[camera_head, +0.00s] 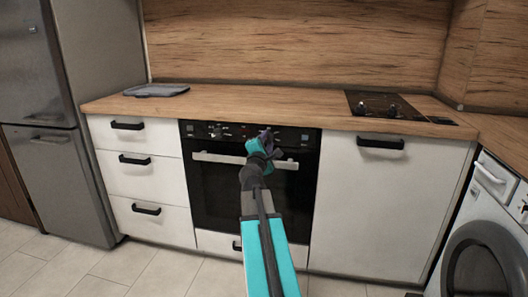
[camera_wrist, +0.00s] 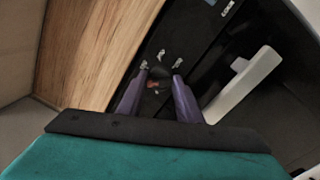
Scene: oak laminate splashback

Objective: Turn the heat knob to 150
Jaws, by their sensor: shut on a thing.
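The oven (camera_head: 222,196) is black and set under the counter, with a control panel (camera_head: 199,130) along its top edge. In the head view my gripper (camera_head: 266,141) is at the right half of this panel, above the door handle, and hides part of it. In the wrist view my two purple fingers (camera_wrist: 158,92) are on either side of a dark knob (camera_wrist: 157,74) on the panel and shut on it. I cannot read the knob's scale or its setting. Small light-coloured parts show around the knob.
The light oven door handle (camera_head: 224,158) sticks out just below the panel; it is close by in the wrist view (camera_wrist: 243,84). The wooden counter (camera_head: 255,101) is above. A grey tray (camera_head: 157,90) and a black hob (camera_head: 386,107) are on it. White drawers (camera_head: 150,185) stand left.

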